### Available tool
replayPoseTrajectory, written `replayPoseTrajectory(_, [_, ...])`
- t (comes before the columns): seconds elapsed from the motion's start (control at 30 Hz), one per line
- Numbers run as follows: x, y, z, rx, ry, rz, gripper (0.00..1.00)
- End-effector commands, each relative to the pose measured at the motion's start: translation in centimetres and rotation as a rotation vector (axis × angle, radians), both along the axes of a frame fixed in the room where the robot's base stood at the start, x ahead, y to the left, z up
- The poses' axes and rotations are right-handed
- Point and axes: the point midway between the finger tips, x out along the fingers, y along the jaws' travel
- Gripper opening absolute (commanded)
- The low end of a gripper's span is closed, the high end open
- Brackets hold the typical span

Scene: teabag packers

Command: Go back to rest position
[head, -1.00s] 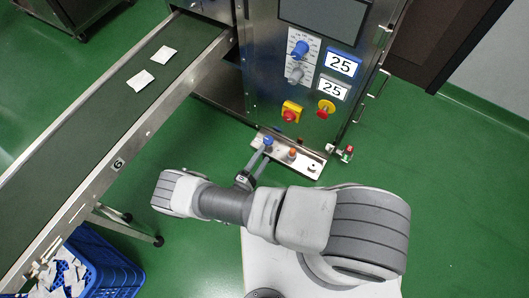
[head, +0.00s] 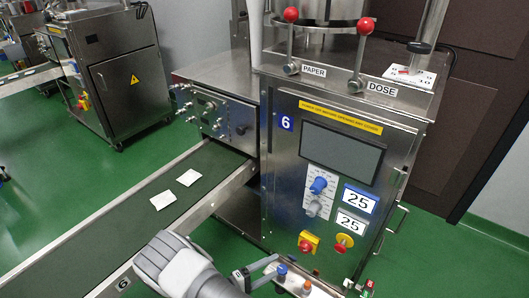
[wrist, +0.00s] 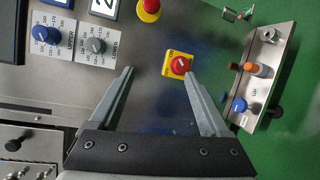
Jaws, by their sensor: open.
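My gripper (wrist: 158,80) is open and empty in the wrist view, its two fingers pointing at the front of the steel packing machine. A red knob on a yellow plate (wrist: 179,65) shows between the fingertips. In the head view my arm comes in at the bottom, and my gripper (head: 262,272) is partly cut off beside the small button panel at the machine's foot. The packing machine (head: 285,215) stands upright with a dark screen, a blue knob (head: 318,185) and a red mushroom button (head: 344,241).
A green conveyor (head: 110,232) with two white teabags (head: 163,200) runs to the left of the machine. The button panel (wrist: 262,80) with a blue and an orange button juts out close to my gripper. Green floor (head: 450,265) is clear at the right.

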Motion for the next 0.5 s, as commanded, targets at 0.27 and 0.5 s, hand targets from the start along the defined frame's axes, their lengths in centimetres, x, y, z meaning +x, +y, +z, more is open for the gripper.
replayPoseTrajectory(0.27, [1.7, -0.7, 8.2, 0.159, 0.071, -0.239, 0.81])
replayPoseTrajectory(0.5, [2.0, -2.3, 15.0, 0.321, 0.133, -0.399, 0.81])
